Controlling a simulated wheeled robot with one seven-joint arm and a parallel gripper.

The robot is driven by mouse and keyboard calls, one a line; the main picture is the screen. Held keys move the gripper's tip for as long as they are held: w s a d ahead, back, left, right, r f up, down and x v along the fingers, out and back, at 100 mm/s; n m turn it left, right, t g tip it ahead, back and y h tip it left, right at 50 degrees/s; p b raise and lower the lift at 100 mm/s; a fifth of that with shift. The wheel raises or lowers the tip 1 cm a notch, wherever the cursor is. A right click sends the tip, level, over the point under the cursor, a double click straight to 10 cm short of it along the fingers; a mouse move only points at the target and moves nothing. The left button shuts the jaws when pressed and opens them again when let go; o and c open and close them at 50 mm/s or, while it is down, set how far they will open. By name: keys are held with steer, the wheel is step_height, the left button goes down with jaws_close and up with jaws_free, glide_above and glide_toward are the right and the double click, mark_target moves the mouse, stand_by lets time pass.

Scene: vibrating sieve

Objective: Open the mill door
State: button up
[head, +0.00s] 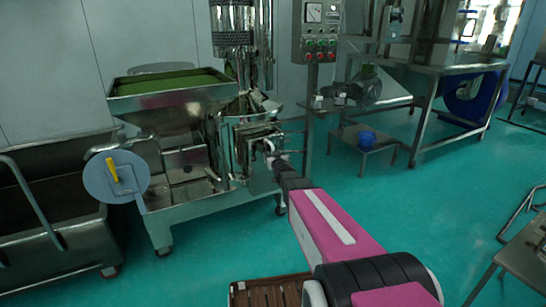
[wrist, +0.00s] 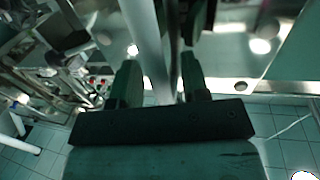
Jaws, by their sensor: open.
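The mill (head: 190,165) is a shiny steel machine at the left of the head view, with a green-filled hopper on top. Its polished front housing (head: 238,150), where the door seems to be, faces my arm. I cannot clearly tell the door's edges. My gripper (head: 272,158) is at the right side of this housing, small and dark in the head view. In the wrist view my gripper (wrist: 161,75) has its fingers apart, with an upright metal bar (wrist: 148,45) between or just beyond them. I cannot tell whether the fingers touch it.
A control box (head: 320,32) stands on a post behind the mill. A round grey disc with a yellow handle (head: 115,176) is at the mill's left. A steel cart (head: 50,230) stands at far left. A steel table (head: 440,68) is at right.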

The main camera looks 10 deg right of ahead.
jaws_close()
steer(key=shift+s, duration=0.15)
